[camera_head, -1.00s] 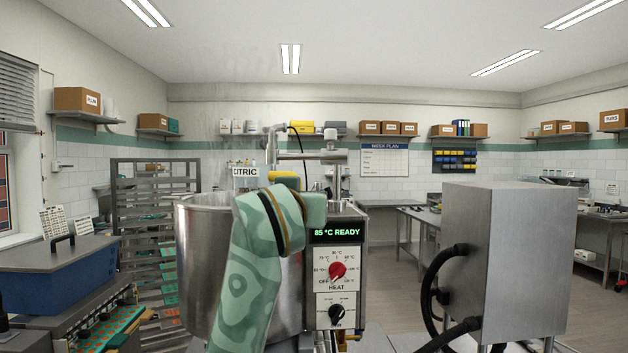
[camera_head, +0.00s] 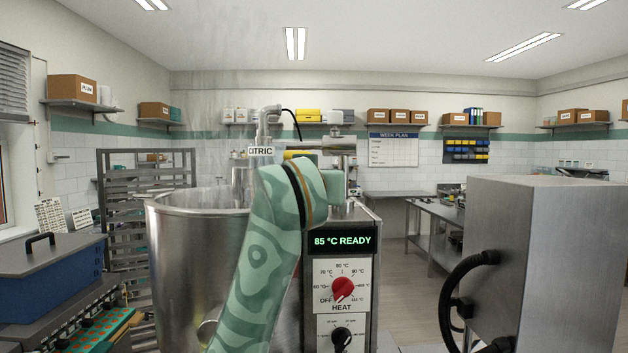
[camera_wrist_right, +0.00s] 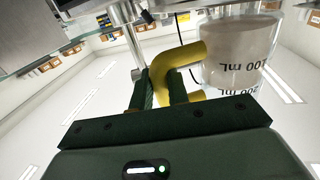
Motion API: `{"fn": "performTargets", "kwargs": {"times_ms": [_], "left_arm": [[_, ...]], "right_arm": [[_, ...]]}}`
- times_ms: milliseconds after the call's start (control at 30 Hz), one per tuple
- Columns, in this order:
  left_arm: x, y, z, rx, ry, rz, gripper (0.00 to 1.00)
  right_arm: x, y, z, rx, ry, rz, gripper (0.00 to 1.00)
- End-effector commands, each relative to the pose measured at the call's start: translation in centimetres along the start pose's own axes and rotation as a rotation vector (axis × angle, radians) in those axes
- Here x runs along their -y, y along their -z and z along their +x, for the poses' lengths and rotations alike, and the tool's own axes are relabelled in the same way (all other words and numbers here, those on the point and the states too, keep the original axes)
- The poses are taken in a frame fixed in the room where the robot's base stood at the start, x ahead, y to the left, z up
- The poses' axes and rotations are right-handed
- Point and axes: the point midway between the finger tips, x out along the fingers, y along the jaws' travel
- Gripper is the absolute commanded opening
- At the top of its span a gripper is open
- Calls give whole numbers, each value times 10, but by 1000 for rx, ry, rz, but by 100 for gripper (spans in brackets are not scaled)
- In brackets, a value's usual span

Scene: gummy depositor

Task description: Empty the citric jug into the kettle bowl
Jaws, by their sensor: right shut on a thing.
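The kettle bowl (camera_head: 172,265) is a large steel vessel left of centre in the head view, with faint steam above it. The citric jug shows in the head view as a white CITRIC label (camera_head: 261,151) above the bowl's rim. In the wrist view the jug (camera_wrist_right: 232,52) is clear, with 100 mL marks, a yellow handle and pale contents; it looks roughly upright. My right gripper (camera_wrist_right: 160,88) is shut on the yellow handle. In the head view my green patterned right arm hides this gripper and part of the bowl. My left gripper is out of view.
A control panel (camera_head: 342,270) reading 85 °C READY stands right of the bowl. A steel pipe fitting (camera_head: 268,120) rises over the bowl. A big steel cabinet (camera_head: 560,260) with black hoses fills the right. A blue box (camera_head: 45,272) and a rack (camera_head: 150,220) stand left.

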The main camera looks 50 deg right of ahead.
Motion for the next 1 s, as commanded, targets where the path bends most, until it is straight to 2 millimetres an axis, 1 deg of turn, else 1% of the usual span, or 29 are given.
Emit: {"fn": "performTargets", "kwargs": {"times_ms": [300,833,1000], "left_arm": [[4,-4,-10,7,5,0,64],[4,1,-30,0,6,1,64],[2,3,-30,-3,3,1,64]], "right_arm": [[6,12,1,10,0,-68,0],[23,32,4,43,0,-235,0],[25,31,5,47,0,-249,0]]}}
